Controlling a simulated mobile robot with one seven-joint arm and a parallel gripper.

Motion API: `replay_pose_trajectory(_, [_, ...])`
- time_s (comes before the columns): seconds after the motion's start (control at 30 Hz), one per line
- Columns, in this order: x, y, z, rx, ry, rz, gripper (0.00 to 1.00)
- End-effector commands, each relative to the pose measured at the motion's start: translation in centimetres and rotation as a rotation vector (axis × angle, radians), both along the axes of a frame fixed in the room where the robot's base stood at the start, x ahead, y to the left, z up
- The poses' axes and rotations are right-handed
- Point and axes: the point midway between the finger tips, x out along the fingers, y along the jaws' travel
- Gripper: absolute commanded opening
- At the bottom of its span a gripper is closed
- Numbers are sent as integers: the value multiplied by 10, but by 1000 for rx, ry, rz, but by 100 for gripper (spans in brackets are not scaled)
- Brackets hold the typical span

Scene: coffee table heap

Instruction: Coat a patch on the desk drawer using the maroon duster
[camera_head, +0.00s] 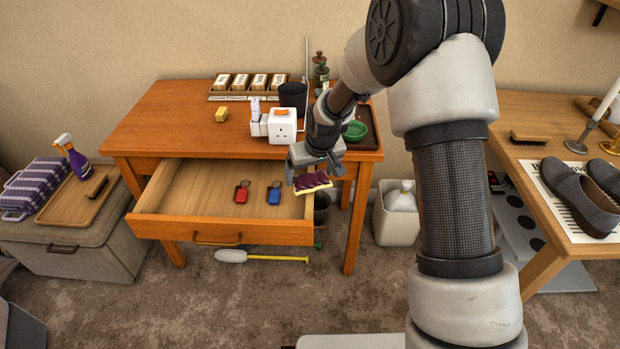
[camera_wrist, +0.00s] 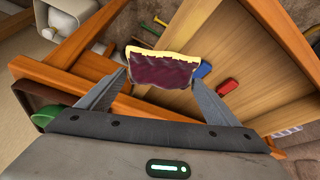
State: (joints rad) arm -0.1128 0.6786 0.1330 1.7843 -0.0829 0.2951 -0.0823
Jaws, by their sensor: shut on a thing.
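The maroon duster (camera_head: 311,181) is a dark maroon pad with a pale yellow edge. My gripper (camera_head: 312,165) is shut on it and holds it in the air by the right side of the open desk drawer (camera_head: 185,203). In the wrist view the duster (camera_wrist: 160,72) sits between the two fingers of my gripper (camera_wrist: 158,80), above the drawer (camera_wrist: 240,50). The drawer is pulled out from the wooden desk (camera_head: 165,125). A red key fob (camera_head: 241,195) and a blue key fob (camera_head: 273,195) lie on its floor. Whether the duster touches the drawer is unclear.
The desk top holds a white socket box (camera_head: 282,126), a black cup (camera_head: 293,94), a yellow block (camera_head: 221,115) and a green bowl (camera_head: 355,130). A white bin (camera_head: 396,218) stands right of the desk. The drawer's left floor is clear.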

Motion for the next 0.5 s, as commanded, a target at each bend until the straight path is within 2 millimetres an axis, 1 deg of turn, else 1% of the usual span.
replay_pose_trajectory(0.1, [7,0,-1,0,0,0,67])
replay_pose_trajectory(0.27, [11,0,-1,0,0,0,67])
replay_pose_trajectory(0.5, [31,-1,-2,0,-1,0,67])
